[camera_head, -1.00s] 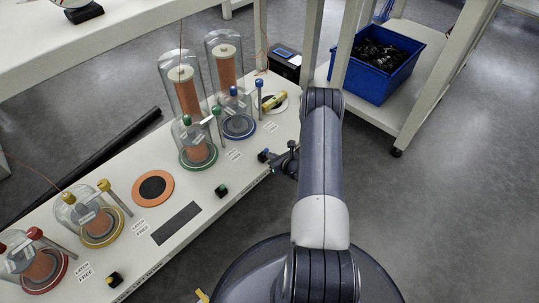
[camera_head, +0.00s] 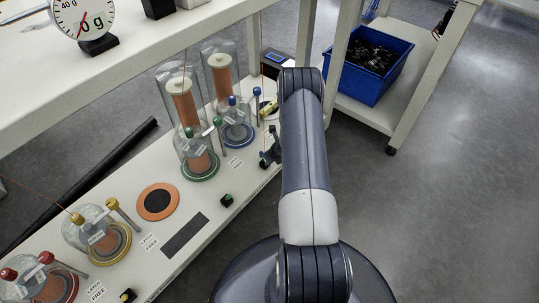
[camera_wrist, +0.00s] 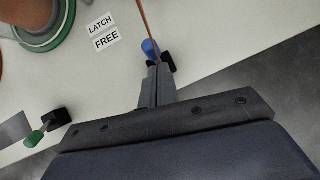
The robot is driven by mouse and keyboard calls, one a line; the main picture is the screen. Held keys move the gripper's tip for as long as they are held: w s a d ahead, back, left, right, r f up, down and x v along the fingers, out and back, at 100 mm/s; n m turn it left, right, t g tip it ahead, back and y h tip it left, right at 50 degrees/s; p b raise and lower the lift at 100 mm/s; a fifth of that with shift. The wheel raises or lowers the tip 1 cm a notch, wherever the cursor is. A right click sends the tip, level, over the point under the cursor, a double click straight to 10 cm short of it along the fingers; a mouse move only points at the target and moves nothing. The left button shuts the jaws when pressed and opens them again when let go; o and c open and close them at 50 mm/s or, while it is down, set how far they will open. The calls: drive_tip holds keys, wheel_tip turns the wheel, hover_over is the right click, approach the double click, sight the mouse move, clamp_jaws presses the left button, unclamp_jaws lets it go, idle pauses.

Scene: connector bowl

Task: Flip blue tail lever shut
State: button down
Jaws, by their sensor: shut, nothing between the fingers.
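The blue tail lever (camera_wrist: 149,47) shows in the wrist view as a blue knob beside a small black mount (camera_wrist: 168,62) at the bench's front edge. My gripper (camera_wrist: 156,68) is shut and empty, with its fingertips right at the knob. The fingers hide the lower part of the lever, and I cannot tell whether they touch it. In the head view my gripper (camera_head: 269,152) is at the bench edge in front of the blue-ringed jar (camera_head: 238,134), and the lever is mostly hidden there.
A green lever (camera_wrist: 36,137) sits along the same edge, by LATCH and FREE labels (camera_wrist: 104,32). Green (camera_head: 200,166), yellow (camera_head: 110,243) and red (camera_head: 52,285) ringed jars stand on the bench (camera_head: 205,238). Open floor lies right.

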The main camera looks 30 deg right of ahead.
drive_tip(key=shift+s+r+p, duration=0.1)
drive_tip(key=shift+r+p, duration=0.25)
drive_tip(key=shift+r, duration=0.45)
